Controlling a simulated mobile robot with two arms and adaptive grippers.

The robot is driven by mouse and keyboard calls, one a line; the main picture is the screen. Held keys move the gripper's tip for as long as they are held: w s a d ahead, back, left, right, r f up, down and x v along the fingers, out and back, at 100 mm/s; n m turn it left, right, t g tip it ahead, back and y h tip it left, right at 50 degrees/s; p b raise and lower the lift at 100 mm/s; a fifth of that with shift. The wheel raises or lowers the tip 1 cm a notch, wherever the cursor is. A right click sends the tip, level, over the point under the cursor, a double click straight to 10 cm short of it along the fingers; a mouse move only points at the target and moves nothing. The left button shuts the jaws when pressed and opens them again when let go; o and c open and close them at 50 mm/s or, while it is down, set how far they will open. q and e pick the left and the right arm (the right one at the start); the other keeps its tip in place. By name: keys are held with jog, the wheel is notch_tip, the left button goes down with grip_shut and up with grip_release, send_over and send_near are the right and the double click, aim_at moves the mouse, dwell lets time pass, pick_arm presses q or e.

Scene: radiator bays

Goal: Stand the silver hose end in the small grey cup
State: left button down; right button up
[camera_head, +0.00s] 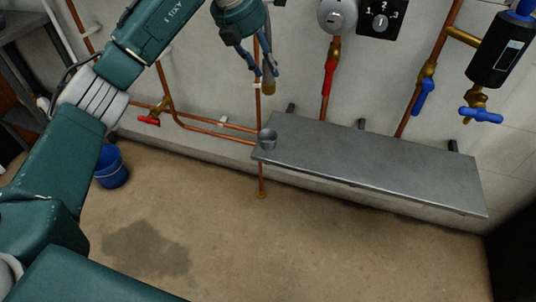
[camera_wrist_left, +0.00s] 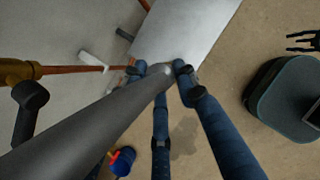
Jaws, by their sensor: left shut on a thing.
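My left gripper (camera_head: 266,76) hangs from above, above and behind the left end of the shelf in the head view. In the left wrist view its blue fingers (camera_wrist_left: 162,88) close around the silver hose end (camera_wrist_left: 152,80). A thick grey hose runs from it to the lower left of that view. In the head view the hose end is mostly hidden by the fingers. The small grey cup (camera_head: 268,134) stands upright on the left end of the shelf, below the gripper and apart from it. Dark prongs (camera_wrist_left: 302,41) at the wrist view's right edge look like my right gripper.
The grey metal shelf (camera_head: 370,165) is otherwise bare. Copper pipes with a red-handled valve (camera_head: 149,120) and a blue-handled valve (camera_head: 481,115) run along the wall. A blue bucket (camera_head: 112,168) stands on the floor at left. A dark stain marks the floor.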

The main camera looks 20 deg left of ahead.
pick_arm(q)
jog(key=shift+w+a+f+n, duration=0.15)
jog(key=shift+w+f+n, duration=0.15)
jog(key=shift+n, duration=0.1)
jog(key=shift+f, duration=0.3)
notch_tip(320, 180, down, 19)
jog(key=b, duration=0.2)
jog(key=shift+b, duration=0.35)
jog(key=shift+w, duration=0.1)
pick_arm(e)
notch_tip(320, 180, up, 9)
jog(key=w, duration=0.2)
jog(key=shift+w+t, duration=0.15)
jog(key=shift+t, duration=0.15)
jog(key=shift+a, duration=0.1)
pick_arm(q)
jog(key=shift+f, duration=0.25)
jog(key=c, duration=1.3)
grip_release()
pick_arm(e)
jog(key=shift+w+r, duration=0.1)
jog(key=shift+r, duration=0.45)
